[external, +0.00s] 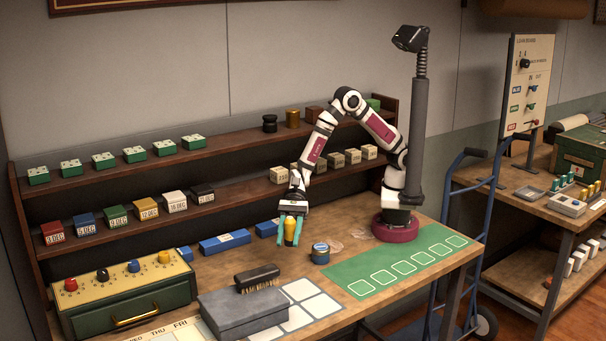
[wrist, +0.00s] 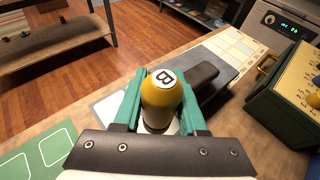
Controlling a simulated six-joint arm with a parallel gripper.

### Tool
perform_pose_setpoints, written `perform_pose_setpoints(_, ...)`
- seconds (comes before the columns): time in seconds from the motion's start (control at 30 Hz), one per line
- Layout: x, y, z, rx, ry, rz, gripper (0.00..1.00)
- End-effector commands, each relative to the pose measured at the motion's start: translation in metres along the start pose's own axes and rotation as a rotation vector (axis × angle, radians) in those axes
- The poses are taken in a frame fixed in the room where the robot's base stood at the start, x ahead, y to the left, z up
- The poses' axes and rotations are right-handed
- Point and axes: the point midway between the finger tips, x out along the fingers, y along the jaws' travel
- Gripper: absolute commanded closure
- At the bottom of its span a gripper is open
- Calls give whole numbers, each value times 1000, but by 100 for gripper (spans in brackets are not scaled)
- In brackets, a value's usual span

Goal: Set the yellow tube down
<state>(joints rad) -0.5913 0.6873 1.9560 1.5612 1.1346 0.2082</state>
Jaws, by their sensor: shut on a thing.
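The yellow tube (external: 290,231) is upright between the green fingers of my gripper (external: 291,228). In the wrist view the yellow tube (wrist: 161,97) shows a round white label with a black letter B on its end. My gripper (wrist: 160,103) is shut on it, one finger on each side. The tube hangs above the bench behind the brush and grey box. The external view does not show clearly how far its lower end is from the bench top.
A green mat (external: 412,261) with outlined squares lies at right. Blue boxes (external: 225,241) line the back.

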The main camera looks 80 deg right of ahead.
Motion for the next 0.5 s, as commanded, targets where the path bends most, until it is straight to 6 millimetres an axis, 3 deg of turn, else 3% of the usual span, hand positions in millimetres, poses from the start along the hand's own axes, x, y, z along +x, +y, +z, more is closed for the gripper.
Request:
perform_pose_setpoints(0.07, -6, 0, 14, -4, -1, -1, 90)
perform_pose_setpoints(0.27, 1, -38, 17, 40, 0, -100, 90)
perform_pose_setpoints(0.37, 4, -63, 18, 69, 0, -169, 90)
perform_pose_setpoints(0.5, 5, -111, 21, 126, 0, -308, 90)
